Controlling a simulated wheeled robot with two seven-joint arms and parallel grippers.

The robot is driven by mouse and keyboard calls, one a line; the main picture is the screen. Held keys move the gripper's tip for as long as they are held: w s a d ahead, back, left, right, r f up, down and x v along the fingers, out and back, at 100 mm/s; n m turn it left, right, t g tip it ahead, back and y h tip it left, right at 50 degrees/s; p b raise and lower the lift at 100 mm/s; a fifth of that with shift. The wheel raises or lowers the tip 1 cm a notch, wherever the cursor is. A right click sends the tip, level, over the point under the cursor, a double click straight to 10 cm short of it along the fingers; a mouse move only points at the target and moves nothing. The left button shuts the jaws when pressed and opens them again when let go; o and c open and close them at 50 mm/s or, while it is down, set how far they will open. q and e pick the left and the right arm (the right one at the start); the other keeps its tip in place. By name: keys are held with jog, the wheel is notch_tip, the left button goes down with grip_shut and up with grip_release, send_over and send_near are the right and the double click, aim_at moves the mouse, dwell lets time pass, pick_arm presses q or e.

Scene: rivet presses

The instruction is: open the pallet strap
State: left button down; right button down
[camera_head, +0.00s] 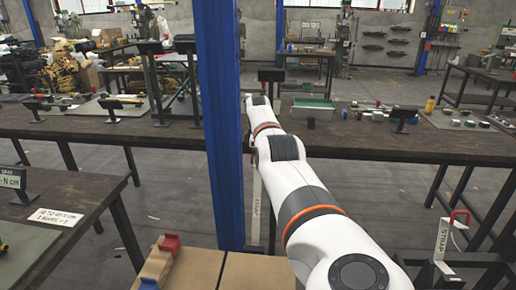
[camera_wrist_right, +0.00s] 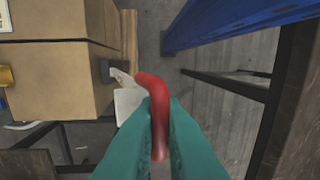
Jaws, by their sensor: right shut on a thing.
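In the right wrist view the two teal fingers of my right gripper (camera_wrist_right: 160,135) are closed on a red handle (camera_wrist_right: 153,85). A white strap piece (camera_wrist_right: 128,102) lies just left of the handle, beside a small dark bracket (camera_wrist_right: 108,70) at the boxes' edge. In the head view my right arm reaches forward, and a white strip marked STRAP (camera_head: 257,205) hangs below it beside the blue post. The right gripper's fingers cannot be made out there. A second STRAP strip (camera_head: 442,240) with a red handle (camera_head: 460,214) stands at the lower right. My left gripper is not in view.
Cardboard boxes (camera_head: 245,272) lie at the bottom middle; boxes (camera_wrist_right: 55,75) also fill the wrist view's left. A blue post (camera_head: 222,130) rises close to my arm and shows as a blue beam (camera_wrist_right: 225,22). A long dark workbench (camera_head: 440,148) stands behind.

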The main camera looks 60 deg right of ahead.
jog(key=shift+w, duration=0.1)
jog(key=c, duration=1.6)
grip_release()
jog(key=shift+a, duration=0.15)
jog(key=shift+r, duration=0.15)
jog(key=shift+r+p, duration=0.3)
jog(key=shift+p, duration=0.05)
jog(key=shift+s+r+p, duration=0.2)
jog(key=shift+r+p, duration=0.65)
jog(key=shift+r, duration=0.2)
jog(key=r, duration=0.3)
jog(key=a+r, duration=0.1)
jog(key=r, duration=0.5)
jog(key=shift+s+a+r+b, duration=0.1)
jog(key=shift+s+a+b, duration=0.05)
jog(key=shift+b, duration=0.2)
